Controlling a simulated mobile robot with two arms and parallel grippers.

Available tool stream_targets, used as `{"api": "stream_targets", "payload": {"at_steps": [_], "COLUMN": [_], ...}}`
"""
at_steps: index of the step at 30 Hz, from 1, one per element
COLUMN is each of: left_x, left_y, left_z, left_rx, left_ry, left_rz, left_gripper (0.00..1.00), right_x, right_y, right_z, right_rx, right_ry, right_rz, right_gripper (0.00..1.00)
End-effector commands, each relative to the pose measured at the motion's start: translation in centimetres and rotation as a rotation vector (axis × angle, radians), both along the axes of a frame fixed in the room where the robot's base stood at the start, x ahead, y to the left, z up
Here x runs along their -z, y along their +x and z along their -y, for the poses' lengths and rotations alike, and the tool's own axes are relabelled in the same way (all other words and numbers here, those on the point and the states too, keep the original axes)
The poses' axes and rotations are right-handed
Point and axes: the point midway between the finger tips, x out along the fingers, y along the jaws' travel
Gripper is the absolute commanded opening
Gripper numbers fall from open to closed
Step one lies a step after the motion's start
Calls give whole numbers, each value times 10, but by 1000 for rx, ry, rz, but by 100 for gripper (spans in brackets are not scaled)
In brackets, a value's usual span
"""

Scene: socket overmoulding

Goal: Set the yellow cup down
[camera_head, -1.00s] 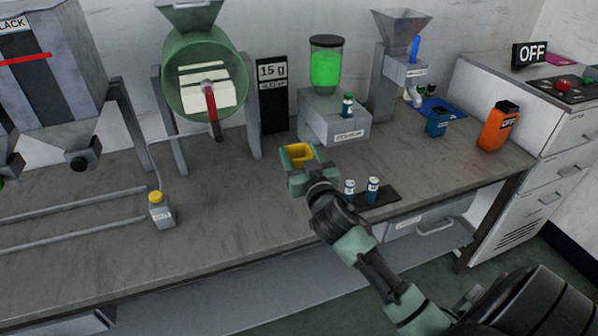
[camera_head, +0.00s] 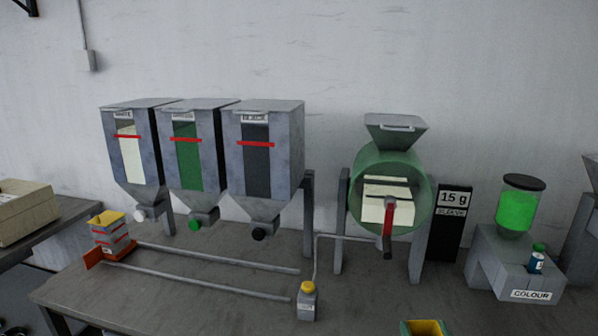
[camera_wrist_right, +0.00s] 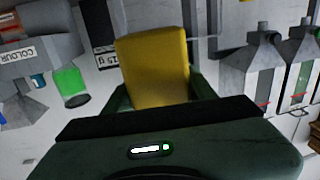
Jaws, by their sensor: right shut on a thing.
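The yellow cup (camera_wrist_right: 155,62) is held by my right gripper (camera_wrist_right: 157,92), with the green fingers on either side of it in the right wrist view. In the head view only the cup's open top (camera_head: 427,328) shows, at the bottom edge, in front of the green drum mixer. I cannot see inside the cup well, and the rest of the arm is out of view there. The grey bench top (camera_head: 200,305) shows below the machines. My left gripper is not in view.
Three hoppers (camera_head: 204,150) stand at the back left, with rails (camera_head: 215,258) in front. The mixer (camera_head: 388,190), 15 g sign (camera_head: 453,200) and colour dispenser (camera_head: 520,250) are rightward.

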Motion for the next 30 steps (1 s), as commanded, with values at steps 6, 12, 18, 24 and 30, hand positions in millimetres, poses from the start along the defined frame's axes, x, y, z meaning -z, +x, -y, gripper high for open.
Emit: {"api": "stream_targets", "payload": {"at_steps": [6,12,18,24,30], "left_x": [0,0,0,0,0], "left_y": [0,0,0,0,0], "left_z": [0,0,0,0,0], "left_rx": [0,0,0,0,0], "left_ry": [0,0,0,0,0], "left_rz": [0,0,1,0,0], "left_gripper": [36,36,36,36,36], "right_x": [0,11,25,28,27], "right_y": [-50,-81,-120,-138,-138], "right_z": [-45,-54,-53,-51,-51], "right_rx": [-60,-74,-71,-68,-69], "right_ry": [21,35,33,23,24], "right_rz": [10,8,10,16,18], "right_gripper": [17,17,17,17,17]}}
